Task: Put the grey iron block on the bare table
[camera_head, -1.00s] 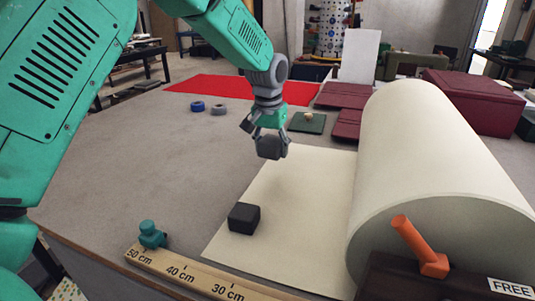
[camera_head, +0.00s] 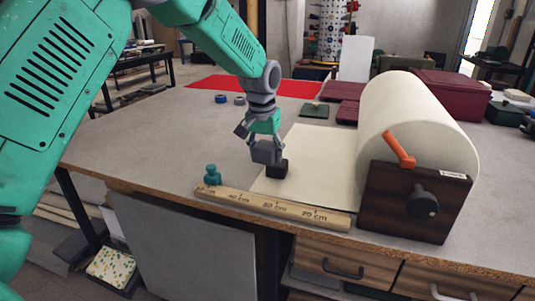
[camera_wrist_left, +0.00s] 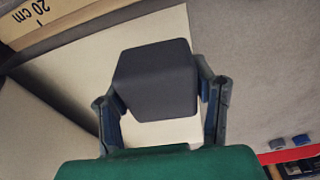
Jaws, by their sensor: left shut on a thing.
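My left gripper (camera_head: 262,147) is shut on the grey iron block (camera_head: 265,155) and holds it above the cream paper (camera_head: 308,160). In the left wrist view the dark grey block (camera_wrist_left: 158,80) sits between the two finger pads, with the paper showing around it. Bare table (camera_head: 150,133) lies left of the paper. My right gripper is not in view.
A large paper roll (camera_head: 415,120) in a dark wooden holder (camera_head: 395,200) with an orange handle stands right. Tape rolls (camera_head: 221,98) and a red cloth (camera_head: 265,87) are farther back.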

